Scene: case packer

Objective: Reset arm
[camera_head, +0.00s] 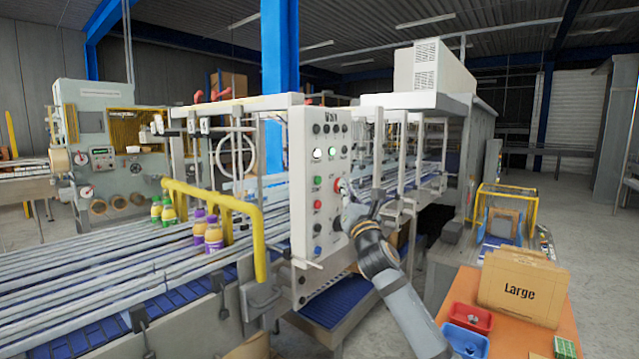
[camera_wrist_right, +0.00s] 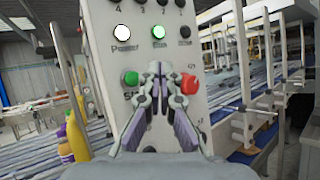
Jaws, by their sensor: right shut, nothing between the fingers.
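The control panel (camera_head: 318,190) is a tall white box with rows of buttons, lit lamps and knobs, standing at the middle of the head view. My right gripper (camera_head: 345,192) is in front of the panel, near its red button. In the right wrist view, my right gripper (camera_wrist_right: 160,72) is shut and empty, pointing at the panel face. A green button (camera_wrist_right: 130,78) is just left of the fingertips and a red button (camera_wrist_right: 190,85) just right. Whether the fingertips touch the panel I cannot tell. My left gripper is not in view.
A conveyor (camera_head: 120,285) with several bottles (camera_head: 213,235) and a yellow guard rail (camera_head: 215,198) lies left of the panel. At the right, an orange table (camera_head: 450,290) holds a cardboard box (camera_head: 520,285), a red bin (camera_head: 470,318) and a blue bin (camera_head: 465,341).

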